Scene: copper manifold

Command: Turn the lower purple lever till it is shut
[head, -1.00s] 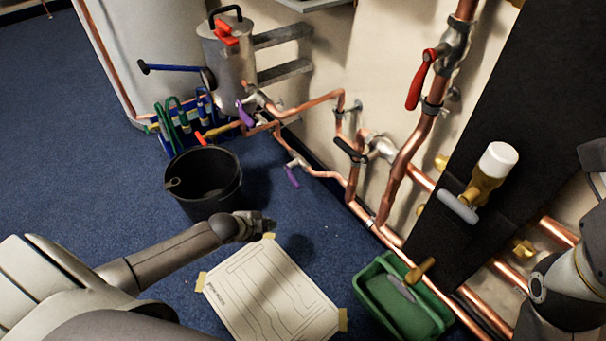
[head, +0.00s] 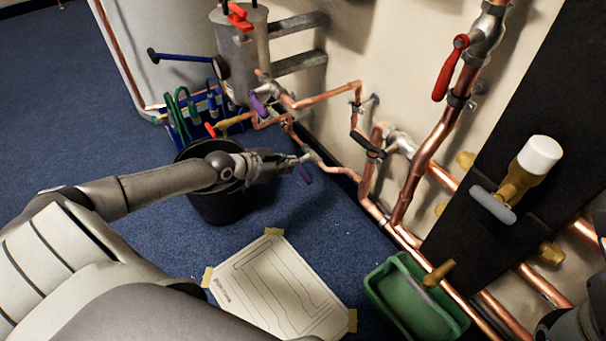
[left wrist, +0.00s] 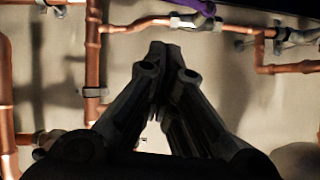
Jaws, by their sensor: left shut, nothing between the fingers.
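The lower purple lever (head: 305,175) hangs from a valve on the low copper pipe, in the middle of the head view. A second purple lever (head: 257,104) sits higher and to the left. My left gripper (head: 296,160) is shut and empty, its tips beside the lower lever; whether they touch it I cannot tell. In the left wrist view my left gripper's fingers (left wrist: 160,50) meet in the middle, and a purple lever (left wrist: 193,4) shows at the top edge, cut off and beyond the tips. My right gripper is not in view.
My left forearm passes over a black bucket (head: 217,207). Copper pipes run along the wall, with a black-handled valve (head: 368,145) and a red lever (head: 450,68). A taped paper sheet (head: 275,285) and a green tray (head: 400,310) lie on the blue floor.

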